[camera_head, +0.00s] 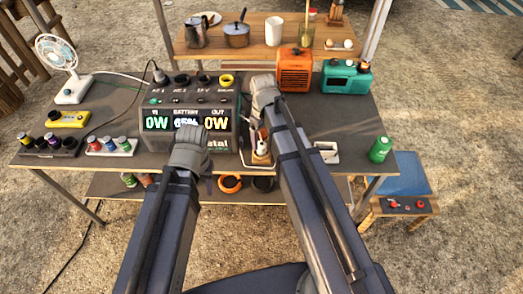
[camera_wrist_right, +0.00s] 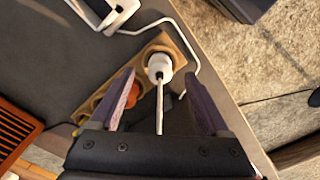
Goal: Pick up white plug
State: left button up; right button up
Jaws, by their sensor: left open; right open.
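The white plug (camera_wrist_right: 158,66) stands in a hole of a wooden block (camera_wrist_right: 178,42) in the right wrist view, with a thin white cord running from it toward my gripper base. It also shows small in the head view (camera_head: 261,147), beside the power station (camera_head: 187,123). My right gripper (camera_wrist_right: 159,76) is open, its two purple fingers on either side of the cord with the plug just ahead of the tips. Contact cannot be told. My left gripper (camera_head: 209,185) is mostly hidden by its arm, low in front of the power station.
An orange round item (camera_wrist_right: 128,89) sits in the block near the left finger. A white cord (camera_wrist_right: 195,55) loops beside the block. In the head view, a green can (camera_head: 380,149), an orange box (camera_head: 294,70) and a teal radio (camera_head: 346,77) stand on the right.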

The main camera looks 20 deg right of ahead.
aim_at(262, 142)
jog(key=f+b, duration=0.2)
jog(key=f, duration=0.1)
jog(key=f+b, duration=0.1)
jog(key=shift+w+a+f+b, duration=0.15)
jog(key=shift+w+f+b, duration=0.15)
jog(key=shift+b, duration=0.1)
jog(key=shift+r, duration=0.1)
grip_shut()
